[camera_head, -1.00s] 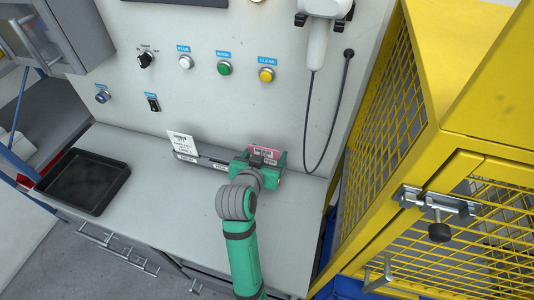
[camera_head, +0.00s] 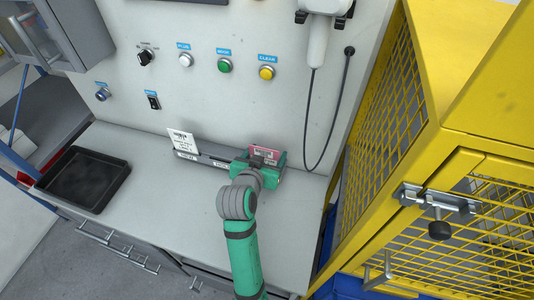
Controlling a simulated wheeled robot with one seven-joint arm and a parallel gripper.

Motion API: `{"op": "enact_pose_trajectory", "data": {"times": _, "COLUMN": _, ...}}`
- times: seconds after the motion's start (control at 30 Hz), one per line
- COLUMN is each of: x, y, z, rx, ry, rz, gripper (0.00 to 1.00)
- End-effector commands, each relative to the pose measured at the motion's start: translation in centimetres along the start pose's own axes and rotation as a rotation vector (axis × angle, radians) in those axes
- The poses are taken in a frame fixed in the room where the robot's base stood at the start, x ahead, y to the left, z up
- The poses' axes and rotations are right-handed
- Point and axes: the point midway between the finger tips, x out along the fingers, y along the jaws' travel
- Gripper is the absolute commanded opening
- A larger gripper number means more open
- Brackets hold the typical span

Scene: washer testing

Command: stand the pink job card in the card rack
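The pink job card (camera_head: 265,154) stands up just beyond my gripper (camera_head: 262,166), at the right end of the card rack. Its lower part is hidden behind the green gripper, so I cannot tell whether it is seated in the rack or whether the fingers are closed on it. The card rack (camera_head: 216,159) is a long, low grey holder with white labels along its front, at the back of the counter against the panel. A white card (camera_head: 182,141) stands at its left end.
A black tray (camera_head: 85,180) lies on the left of the counter (camera_head: 170,205). Buttons and switches (camera_head: 224,67) are on the panel above. A scanner-like device hangs on a cable (camera_head: 331,120) at the upper right. A yellow mesh cage (camera_head: 400,110) borders the right side.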

Motion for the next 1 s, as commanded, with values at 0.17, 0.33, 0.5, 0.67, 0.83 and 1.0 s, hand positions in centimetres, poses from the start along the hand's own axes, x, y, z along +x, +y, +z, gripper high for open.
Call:
{"op": "enact_pose_trajectory", "data": {"times": 0.17, "x": 0.15, "y": 0.03, "z": 0.39, "rx": 0.0, "ry": -0.001, "rz": 0.001, "gripper": 0.48}}
{"op": "enact_pose_trajectory", "data": {"times": 0.33, "x": 0.29, "y": 0.06, "z": 0.76, "rx": -0.001, "ry": -0.002, "rz": 0.001, "gripper": 0.48}}
{"op": "enact_pose_trajectory", "data": {"times": 0.5, "x": 0.4, "y": 0.07, "z": 1.01, "rx": -0.001, "ry": -0.001, "rz": 0.001, "gripper": 0.48}}
{"op": "enact_pose_trajectory", "data": {"times": 0.67, "x": 0.4, "y": 0.05, "z": 1.02, "rx": 0.0, "ry": 0.0, "rz": 0.0, "gripper": 0.48}}
{"op": "enact_pose_trajectory", "data": {"times": 0.83, "x": 0.4, "y": 0.05, "z": 1.01, "rx": 0.0, "ry": 0.0, "rz": 0.0, "gripper": 0.91}}
{"op": "enact_pose_trajectory", "data": {"times": 1.0, "x": 0.39, "y": 0.04, "z": 1.01, "rx": 0.0, "ry": 0.0, "rz": 0.0, "gripper": 0.91}}
